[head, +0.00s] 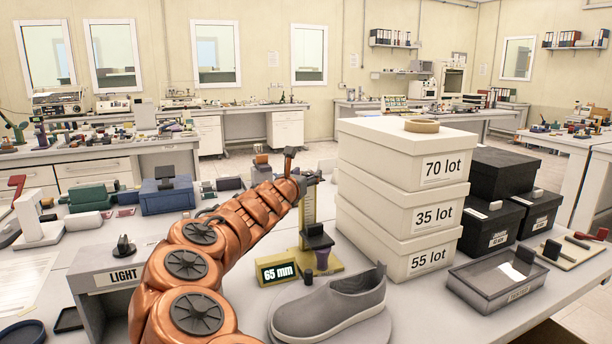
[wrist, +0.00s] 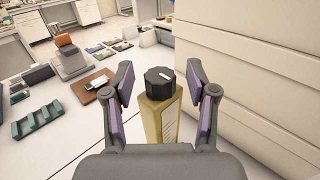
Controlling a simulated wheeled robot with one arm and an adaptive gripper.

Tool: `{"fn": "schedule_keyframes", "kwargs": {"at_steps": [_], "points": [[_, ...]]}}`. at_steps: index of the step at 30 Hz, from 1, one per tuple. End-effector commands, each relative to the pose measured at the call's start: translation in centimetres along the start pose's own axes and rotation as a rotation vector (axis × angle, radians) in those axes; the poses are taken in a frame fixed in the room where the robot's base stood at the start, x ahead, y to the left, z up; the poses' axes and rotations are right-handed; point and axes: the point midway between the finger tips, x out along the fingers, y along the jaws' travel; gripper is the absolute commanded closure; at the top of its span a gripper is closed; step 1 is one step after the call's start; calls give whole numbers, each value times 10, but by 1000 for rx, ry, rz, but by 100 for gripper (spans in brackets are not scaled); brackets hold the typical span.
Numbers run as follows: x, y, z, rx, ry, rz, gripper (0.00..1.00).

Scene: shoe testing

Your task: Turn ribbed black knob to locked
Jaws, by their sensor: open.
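The ribbed black knob (wrist: 159,80) sits on top of an upright tan post (wrist: 158,118) in the wrist view. A short white mark shows on its top, pointing toward the upper right. My gripper (wrist: 160,84) is open, with one purple-padded finger on each side of the knob and a gap on both sides. In the head view my gripper (head: 311,177) is at the top of the yellow post (head: 308,212) and mostly hides the knob. No locked marking is readable.
White stacked boxes (head: 400,208) stand close to the right of the post. A grey shoe (head: 328,305) and a 65 mm display (head: 277,270) are in front of it. A LIGHT box (head: 112,279) with another black knob (head: 124,246) is at left.

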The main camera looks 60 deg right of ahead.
Motion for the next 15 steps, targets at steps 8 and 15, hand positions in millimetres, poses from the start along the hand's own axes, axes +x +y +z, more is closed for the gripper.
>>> {"fn": "schedule_keyframes", "kwargs": {"at_steps": [8, 15], "points": [[0, 0, 0, 0, 1, 1, 50], [0, 0, 0, 0, 1, 1, 75]]}}
